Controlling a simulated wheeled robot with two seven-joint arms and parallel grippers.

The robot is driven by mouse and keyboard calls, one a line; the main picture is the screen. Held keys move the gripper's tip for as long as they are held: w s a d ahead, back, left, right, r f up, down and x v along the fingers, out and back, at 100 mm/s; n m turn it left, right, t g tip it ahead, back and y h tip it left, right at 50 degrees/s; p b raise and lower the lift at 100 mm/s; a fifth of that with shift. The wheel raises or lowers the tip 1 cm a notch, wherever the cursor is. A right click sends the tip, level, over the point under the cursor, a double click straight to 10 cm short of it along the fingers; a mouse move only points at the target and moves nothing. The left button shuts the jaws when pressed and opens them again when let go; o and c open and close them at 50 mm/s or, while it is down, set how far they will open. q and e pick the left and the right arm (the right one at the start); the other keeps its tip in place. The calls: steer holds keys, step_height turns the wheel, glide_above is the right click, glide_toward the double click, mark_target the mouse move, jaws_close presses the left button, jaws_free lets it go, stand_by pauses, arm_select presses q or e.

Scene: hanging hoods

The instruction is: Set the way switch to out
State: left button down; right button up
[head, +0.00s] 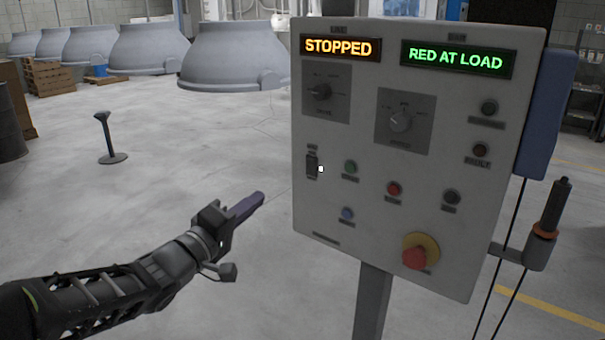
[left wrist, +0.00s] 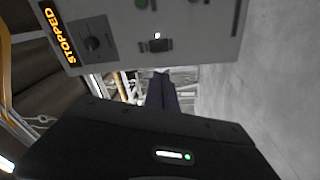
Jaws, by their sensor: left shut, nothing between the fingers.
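The control panel (head: 450,215) stands on a post at the right of the head view. What looks like the way switch is a small dark rocker (head: 312,165) at the panel's left edge, with small labels I cannot read and a bright white spot beside it. It also shows in the left wrist view (left wrist: 157,45); which way it is set is too small to tell. My left gripper (head: 260,198) is shut and empty, below and left of the switch, apart from the panel. Its fingers show in the left wrist view (left wrist: 161,92). My right gripper is not in view.
The panel also has two rotary knobs (head: 320,92) (head: 401,121), several push buttons, a red emergency button (head: 414,257) and displays reading STOPPED (head: 337,47) and RED AT LOAD (head: 458,59). Grey hoods (head: 235,55) hang behind. The floor (head: 190,150) left of the panel is mostly clear.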

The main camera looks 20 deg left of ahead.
mark_target(311, 163)
arm_select(q)
steer(key=n, duration=0.1)
steer(key=d+n+h, duration=0.1)
steer(key=n, duration=0.1)
steer(key=shift+s+d+r+h, duration=0.2)
steer(key=shift+d+r+h, duration=0.1)
steer(key=shift+r, duration=0.05)
steer(key=shift+w, duration=0.1)
steer(key=x, duration=1.4)
steer(key=shift+f+p, duration=0.15)
steer(key=shift+p, duration=0.25)
